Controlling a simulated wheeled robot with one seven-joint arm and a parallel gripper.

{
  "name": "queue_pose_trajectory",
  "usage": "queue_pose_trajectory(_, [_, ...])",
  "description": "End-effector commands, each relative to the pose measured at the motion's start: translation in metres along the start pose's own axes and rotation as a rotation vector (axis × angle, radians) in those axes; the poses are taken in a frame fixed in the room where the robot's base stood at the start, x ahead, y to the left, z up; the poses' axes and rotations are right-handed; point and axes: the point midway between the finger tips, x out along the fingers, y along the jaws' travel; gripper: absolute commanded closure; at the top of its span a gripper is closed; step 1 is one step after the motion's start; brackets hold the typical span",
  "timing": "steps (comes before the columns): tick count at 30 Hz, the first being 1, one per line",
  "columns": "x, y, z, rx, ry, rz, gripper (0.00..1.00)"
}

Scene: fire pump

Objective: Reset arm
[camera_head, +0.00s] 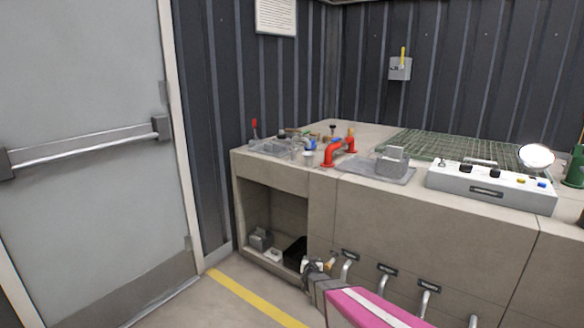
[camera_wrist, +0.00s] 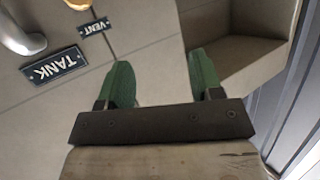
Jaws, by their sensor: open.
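My gripper (camera_head: 316,266) is low in front of the concrete counter, beside the right edge of the open shelf, at the end of my pink arm. In the wrist view, the two green fingers of my gripper (camera_wrist: 161,68) stand apart with nothing between them. They face the plain concrete front of the counter (camera_wrist: 150,35). In the head view, the fingers are small and partly merge with a pipe end behind them, so their exact gap to it cannot be told.
Several bent pipes with label plates (camera_head: 387,267) line the counter front. The wrist view shows the TANK plate (camera_wrist: 54,65) and the VENT plate (camera_wrist: 94,27). The shelf (camera_head: 275,225) holds dark and grey items. Floor is clear left.

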Motion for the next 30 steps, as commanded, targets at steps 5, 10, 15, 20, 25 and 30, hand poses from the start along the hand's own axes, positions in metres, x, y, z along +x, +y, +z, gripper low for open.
queue_pose_trajectory(5, [-0.049, -0.003, -0.026, -0.021, -0.218, -0.158, 0.4])
queue_pose_trajectory(10, [-0.102, 0.007, -0.037, -0.057, -0.463, -0.237, 0.4])
queue_pose_trajectory(15, [-0.168, 0.033, -0.044, -0.1, -0.728, -0.237, 0.4])
queue_pose_trajectory(20, [-0.236, 0.068, -0.053, -0.133, -0.974, -0.165, 0.4])
queue_pose_trajectory(25, [-0.293, 0.099, -0.062, -0.154, -1.167, -0.061, 0.4])
queue_pose_trajectory(30, [-0.318, 0.114, -0.068, -0.159, -1.253, 0.0, 0.4])
